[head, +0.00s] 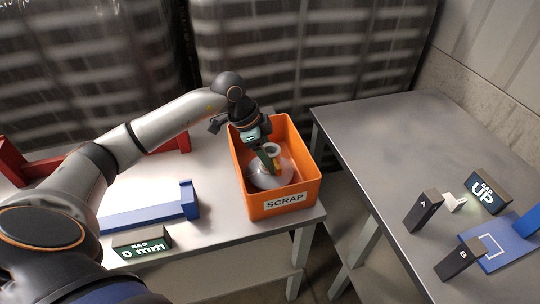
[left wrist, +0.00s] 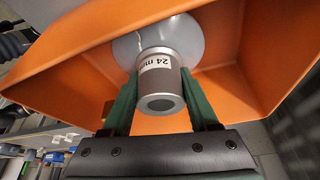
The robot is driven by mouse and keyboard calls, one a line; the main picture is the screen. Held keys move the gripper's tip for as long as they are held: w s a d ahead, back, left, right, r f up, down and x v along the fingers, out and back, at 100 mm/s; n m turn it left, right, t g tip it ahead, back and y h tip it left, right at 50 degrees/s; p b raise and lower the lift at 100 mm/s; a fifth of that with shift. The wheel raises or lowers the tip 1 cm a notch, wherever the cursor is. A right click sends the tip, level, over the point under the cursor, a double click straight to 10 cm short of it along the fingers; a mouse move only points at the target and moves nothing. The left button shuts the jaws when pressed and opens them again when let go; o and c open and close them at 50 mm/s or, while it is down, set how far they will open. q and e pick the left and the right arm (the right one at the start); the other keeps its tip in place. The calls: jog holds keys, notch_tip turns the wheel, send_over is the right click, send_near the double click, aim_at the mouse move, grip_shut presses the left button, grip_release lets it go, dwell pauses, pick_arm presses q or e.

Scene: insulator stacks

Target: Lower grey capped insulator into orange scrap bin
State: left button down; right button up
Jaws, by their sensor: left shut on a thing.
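The grey capped insulator (head: 264,174) is inside the orange scrap bin (head: 284,205), within its walls. In the left wrist view the insulator's metal cap (left wrist: 160,85) carries a label reading "24 mm", and its pale disc (left wrist: 190,35) spreads behind it. My left gripper (head: 271,156) reaches down into the bin and is shut on the insulator. Its green fingers (left wrist: 161,110) stand on both sides of the cap. The bin's orange wall also shows in the left wrist view (left wrist: 60,65). Whether the insulator touches the bin floor I cannot tell. My right gripper is not in view.
The bin stands at the right end of a light table (head: 205,160). A blue fixture (head: 150,208) and a "0 mm" display (head: 141,245) are left of it. A gap separates a second grey table (head: 385,120) holding dark blocks marked A (head: 423,211) and B (head: 460,258).

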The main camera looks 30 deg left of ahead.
pick_arm(q)
jog(key=shift+w+f+b, duration=0.1)
jog(key=shift+f+b, duration=0.25)
jog(key=shift+f, duration=0.2)
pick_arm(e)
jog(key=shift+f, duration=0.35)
pick_arm(q)
jog(key=shift+c, duration=1.7)
grip_release()
jog(key=shift+o, duration=1.3)
jog(key=shift+f, duration=0.2)
jog(key=shift+v, duration=1.05)
jog(key=v, duration=1)
jog(key=shift+s+r+p, duration=0.2)
jog(key=shift+r+p, duration=0.1)
jog(key=shift+r, duration=0.05)
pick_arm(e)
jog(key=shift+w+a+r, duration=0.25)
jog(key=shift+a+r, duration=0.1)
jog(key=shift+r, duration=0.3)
